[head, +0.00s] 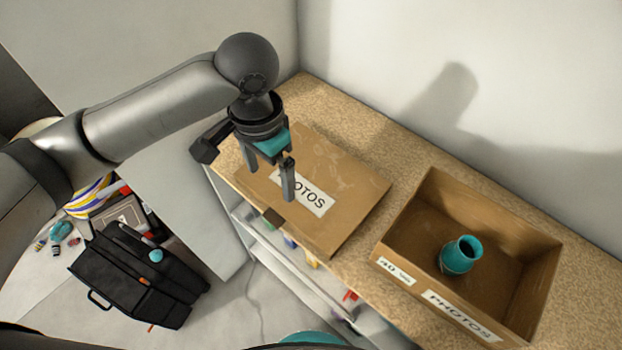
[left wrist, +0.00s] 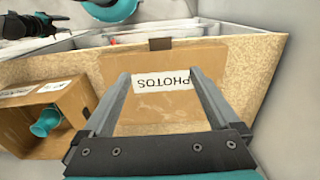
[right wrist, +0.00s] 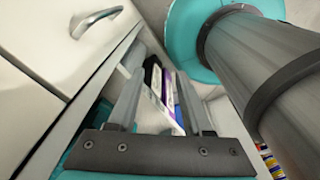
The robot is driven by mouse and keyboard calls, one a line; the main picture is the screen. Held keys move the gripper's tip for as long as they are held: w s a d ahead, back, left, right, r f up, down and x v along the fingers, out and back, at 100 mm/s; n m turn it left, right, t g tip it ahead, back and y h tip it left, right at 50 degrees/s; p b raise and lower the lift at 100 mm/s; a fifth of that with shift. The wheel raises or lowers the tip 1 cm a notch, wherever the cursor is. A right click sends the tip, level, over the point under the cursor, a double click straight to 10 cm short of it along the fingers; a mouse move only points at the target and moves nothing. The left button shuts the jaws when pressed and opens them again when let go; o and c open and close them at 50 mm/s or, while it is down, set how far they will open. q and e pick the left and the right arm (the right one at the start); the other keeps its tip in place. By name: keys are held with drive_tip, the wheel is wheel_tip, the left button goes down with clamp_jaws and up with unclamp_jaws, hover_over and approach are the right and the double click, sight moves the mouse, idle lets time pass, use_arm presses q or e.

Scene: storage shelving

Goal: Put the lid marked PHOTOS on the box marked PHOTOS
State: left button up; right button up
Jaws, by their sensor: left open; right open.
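The brown cardboard lid marked PHOTOS (head: 345,196) lies flat on the shelf top, with a small dark tab at its front edge. It also shows in the left wrist view (left wrist: 150,112). The open cardboard box marked PHOTOS (head: 410,238) stands to its right, with a teal vase (head: 461,255) inside. My left gripper (head: 279,180) is open and empty, pointing down over the lid's left part; I cannot tell whether it touches. In the left wrist view its fingers span the PHOTOS label. My right gripper (right wrist: 165,115) is open and empty, low beside the cabinet front, outside the head view.
The cork-coloured shelf top (head: 385,137) runs along the wall, with bare strips behind the lid and box. Shelves with small items lie below its front edge. A black toolbox (head: 135,275) stands on the floor at left. A drawer handle (right wrist: 97,21) shows near my right gripper.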

use_arm(q)
drive_tip(key=b, duration=0.1)
hover_over(273, 217)
drive_tip(key=f, duration=0.5)
drive_tip(key=d+f, duration=0.1)
drive_tip(key=f, duration=0.2)
drive_tip(key=shift+w+f, duration=0.15)
drive_tip(key=shift+w, duration=0.1)
drive_tip(key=f, duration=0.2)
drive_tip(key=a+f, duration=0.1)
drive_tip(key=f, duration=0.1)
drive_tip(key=shift+s+f+b, duration=0.1)
drive_tip(key=shift+s+b, duration=0.2)
drive_tip(key=shift+s, duration=0.1)
drive_tip(key=shift+f, duration=0.55)
drive_tip(key=shift+w+r, duration=0.1)
drive_tip(key=c, duration=1.5)
drive_tip(key=shift+r, duration=0.1)
